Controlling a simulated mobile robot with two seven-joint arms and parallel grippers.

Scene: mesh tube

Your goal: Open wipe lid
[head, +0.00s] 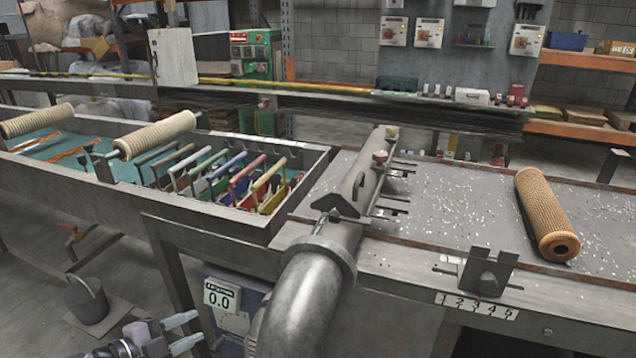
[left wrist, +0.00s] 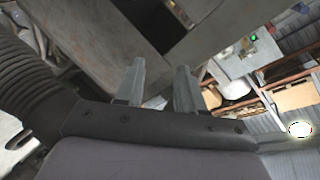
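A grey metal wipe housing (head: 362,183) lies along the bench's middle edge, with a long narrow cover and small knobs near its far end. I take this cover to be the wipe lid; it looks closed, but its seam is too small to tell. A thick grey pipe (head: 305,290) bends down from the near end of the housing. My left gripper (head: 193,332) is low at the bottom left, well apart from the housing, with its fingers spread and empty. It also shows in the left wrist view (left wrist: 158,72). My right gripper is not in view.
A tan mesh roll (head: 535,205) lies on the speckled bench top (head: 450,205) at right. A trough (head: 215,222) with several coloured-handled tools is left of the housing. A slotted bracket (head: 487,272) stands at the bench front. A bucket (head: 87,300) is on the floor.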

